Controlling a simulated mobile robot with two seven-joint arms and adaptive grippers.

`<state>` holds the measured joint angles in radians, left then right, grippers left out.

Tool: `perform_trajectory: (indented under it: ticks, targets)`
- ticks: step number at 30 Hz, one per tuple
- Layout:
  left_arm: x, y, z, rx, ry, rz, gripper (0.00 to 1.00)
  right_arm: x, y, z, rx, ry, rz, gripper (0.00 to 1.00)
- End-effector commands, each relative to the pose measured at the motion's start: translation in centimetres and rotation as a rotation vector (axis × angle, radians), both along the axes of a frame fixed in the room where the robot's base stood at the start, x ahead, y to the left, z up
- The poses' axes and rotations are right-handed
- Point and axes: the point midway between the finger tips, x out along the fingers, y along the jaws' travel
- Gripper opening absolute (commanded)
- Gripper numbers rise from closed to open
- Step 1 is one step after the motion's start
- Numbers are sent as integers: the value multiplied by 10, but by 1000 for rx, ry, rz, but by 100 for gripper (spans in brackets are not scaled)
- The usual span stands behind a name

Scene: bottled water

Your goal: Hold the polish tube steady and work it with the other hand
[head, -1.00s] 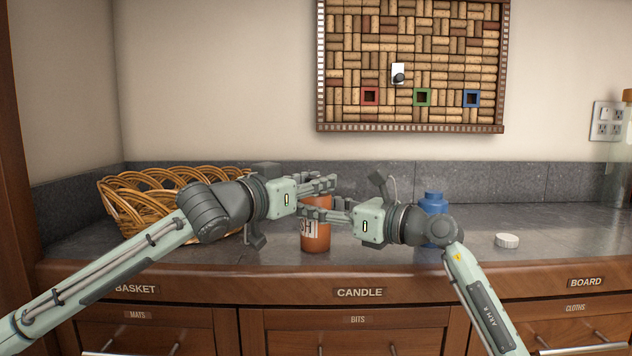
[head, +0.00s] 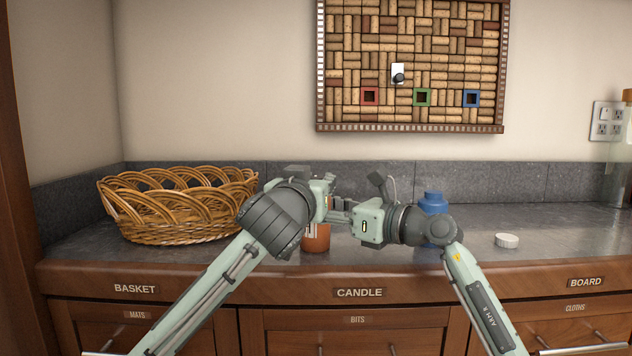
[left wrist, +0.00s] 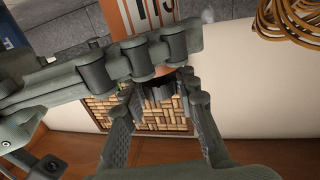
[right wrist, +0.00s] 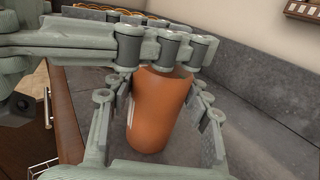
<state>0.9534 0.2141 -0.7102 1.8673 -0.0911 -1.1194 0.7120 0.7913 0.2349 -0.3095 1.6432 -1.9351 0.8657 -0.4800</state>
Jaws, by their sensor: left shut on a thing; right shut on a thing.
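The polish tube (head: 316,240) is an orange cylinder standing upright on the counter, with part of a white label showing. It shows in the right wrist view (right wrist: 158,112) and at the top of the left wrist view (left wrist: 160,14). My right gripper (head: 330,214) is shut on the tube's body from the right. My left gripper (head: 330,190) is shut at the tube's top, above the right fingers. The left hand and wrist hide much of the tube in the head view, and the crossing fingers hide its top in the right wrist view.
A wicker basket (head: 180,215) stands at the left. A blue bottle (head: 433,203) stands behind my right wrist, and a white cap (head: 507,240) lies at the right. A cork board (head: 412,60) hangs on the wall. The counter's far right is mostly clear.

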Motion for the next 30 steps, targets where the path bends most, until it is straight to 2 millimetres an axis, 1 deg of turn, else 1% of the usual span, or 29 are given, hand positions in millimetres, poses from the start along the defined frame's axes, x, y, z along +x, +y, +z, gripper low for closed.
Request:
perform_trajectory:
  ticks: [7,8,13,23,26,29,30]
  targets:
    - [0,0,-1,0,2,0,0,-1,1,0,0,0,3,22]
    - [1,0,-1,0,2,0,30,-1,1,0,0,0,3,22]
    - [1,1,-1,0,2,0,51,-1,1,0,0,0,2,22]
    - [-1,1,0,0,1,0,51,0,0,0,0,0,0,22]
    - [-10,2,-1,-1,1,-1,51,0,0,0,-1,1,-1,22]
    - [-26,6,-1,-1,0,-1,51,0,0,0,-1,1,-1,22]
    - [-35,8,-1,-2,0,-3,51,0,0,0,-1,1,-1,22]
